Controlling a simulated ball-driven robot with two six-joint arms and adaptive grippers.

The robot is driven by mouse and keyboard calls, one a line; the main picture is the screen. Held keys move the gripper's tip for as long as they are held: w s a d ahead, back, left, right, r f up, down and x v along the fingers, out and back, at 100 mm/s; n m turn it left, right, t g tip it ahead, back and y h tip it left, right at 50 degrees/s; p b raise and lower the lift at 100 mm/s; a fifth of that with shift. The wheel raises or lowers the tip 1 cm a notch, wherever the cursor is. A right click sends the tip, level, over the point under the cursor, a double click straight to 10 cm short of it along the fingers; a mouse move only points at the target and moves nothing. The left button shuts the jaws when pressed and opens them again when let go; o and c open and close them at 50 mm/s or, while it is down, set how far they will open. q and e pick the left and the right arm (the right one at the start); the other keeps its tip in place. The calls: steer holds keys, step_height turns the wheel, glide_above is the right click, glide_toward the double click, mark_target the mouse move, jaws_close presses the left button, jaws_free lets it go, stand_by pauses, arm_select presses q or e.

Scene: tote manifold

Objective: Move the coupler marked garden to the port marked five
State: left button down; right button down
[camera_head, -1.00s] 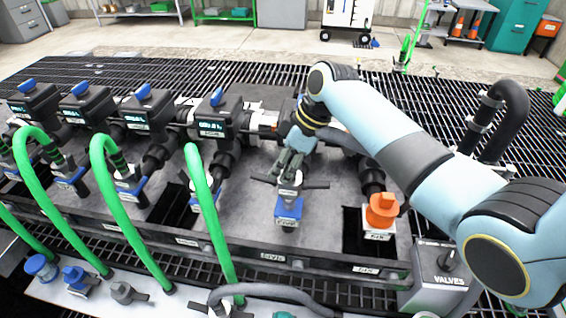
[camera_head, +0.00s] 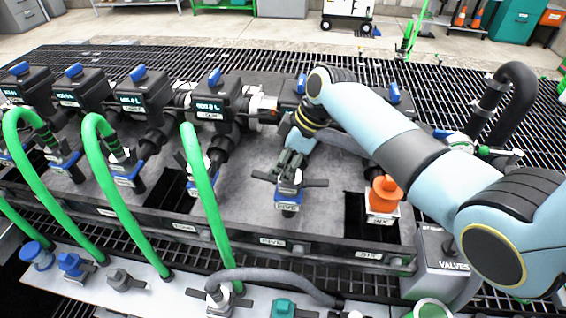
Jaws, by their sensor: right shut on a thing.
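The port marked five (camera_head: 288,199) has a blue collar and a "FIVE" label, and stands near the middle of the manifold. My right gripper (camera_head: 290,170) is shut on a grey winged fitting (camera_head: 315,183) at the top of this port. Gripper and arm hide part of the fitting and the valve behind it. Several green hoses (camera_head: 212,205) run up to couplers on the ports to the left. A grey hose (camera_head: 270,274) ends in a coupler (camera_head: 217,300) on the front tray. I cannot read "garden" on any coupler. My left gripper is not in view.
Port six (camera_head: 383,216), to the right, bears an orange cap (camera_head: 384,188). The front tray (camera_head: 165,293) holds blue (camera_head: 73,266), grey (camera_head: 124,280) and teal (camera_head: 285,308) fittings. A valves box (camera_head: 445,262) stands at right. Green hoses arch over the left ports.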

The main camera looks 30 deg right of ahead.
steer(key=c, duration=1)
jaws_free()
steer(key=shift+r, duration=0.1)
steer(key=v, duration=1.2)
